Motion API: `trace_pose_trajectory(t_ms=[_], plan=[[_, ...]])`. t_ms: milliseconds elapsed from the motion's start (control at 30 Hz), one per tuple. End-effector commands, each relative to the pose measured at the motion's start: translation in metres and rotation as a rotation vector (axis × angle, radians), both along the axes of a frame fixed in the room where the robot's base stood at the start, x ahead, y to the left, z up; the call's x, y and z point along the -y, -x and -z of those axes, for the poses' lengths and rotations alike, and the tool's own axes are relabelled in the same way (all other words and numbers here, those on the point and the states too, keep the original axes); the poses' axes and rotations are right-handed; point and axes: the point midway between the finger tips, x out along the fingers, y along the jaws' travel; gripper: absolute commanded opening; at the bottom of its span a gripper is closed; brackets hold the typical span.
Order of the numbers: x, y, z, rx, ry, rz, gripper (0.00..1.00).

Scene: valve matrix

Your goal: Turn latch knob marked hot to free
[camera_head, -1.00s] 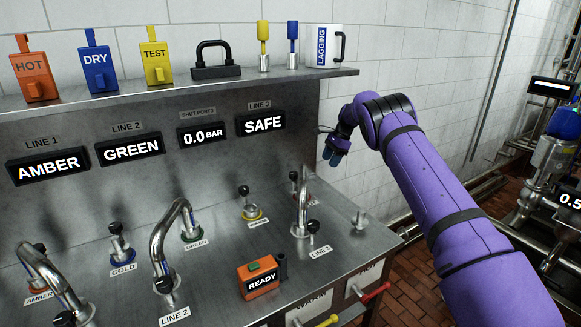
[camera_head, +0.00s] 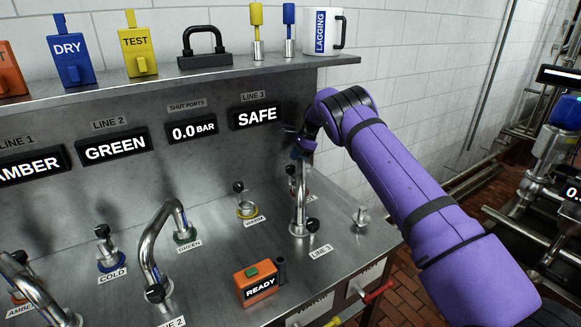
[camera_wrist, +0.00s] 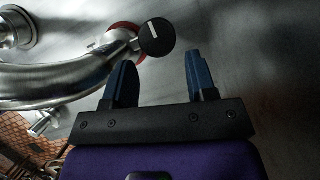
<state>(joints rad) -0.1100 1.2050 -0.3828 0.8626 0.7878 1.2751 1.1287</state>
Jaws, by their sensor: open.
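A black knob with a white line and a red ring at its base shows in the wrist view (camera_wrist: 156,37), just beyond my gripper's fingertips. In the head view a knob (camera_head: 291,170) stands behind the curved LINE 3 pipe (camera_head: 300,205), and its label is mostly hidden, so I cannot read it as HOT. My gripper (camera_wrist: 160,68) is open and empty, its two blue fingers apart and not touching the knob. In the head view my gripper (camera_head: 301,152) hangs above that knob, near the back panel.
The curved steel pipe also crosses the wrist view (camera_wrist: 70,80), left of and close to my fingers. The SAFE display (camera_head: 256,116) and the shelf (camera_head: 220,75) are behind and above. The WARM knob (camera_head: 240,190) and an orange READY box (camera_head: 258,283) stand farther left.

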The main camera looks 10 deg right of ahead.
Motion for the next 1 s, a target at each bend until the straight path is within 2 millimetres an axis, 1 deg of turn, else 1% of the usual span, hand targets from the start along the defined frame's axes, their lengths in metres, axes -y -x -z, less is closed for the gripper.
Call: trace_pose_trajectory(t_ms=[33,100,200,333,467,700,733,767,800,867,1000], plan=[[-0.01,0.001,0.0,-0.001,0.0,-0.002,0.52],[-0.021,0.002,0.0,-0.001,0.0,-0.002,0.52],[-0.024,0.002,0.014,-0.003,0.001,0.001,0.52],[-0.028,0.003,0.024,-0.001,-0.001,0.001,0.52],[-0.03,0.003,0.027,0.0,-0.001,0.0,0.52],[-0.03,0.003,0.028,0.0,0.0,0.0,0.52],[-0.03,0.003,0.028,0.0,0.0,0.0,0.47],[-0.03,0.003,0.028,0.0,0.0,0.0,0.4],[-0.03,0.003,0.028,0.0,0.0,0.0,0.31],[-0.03,0.003,0.028,0.0,0.0,0.0,0.18],[-0.03,0.003,0.028,0.0,-0.001,-0.013,0.18]])
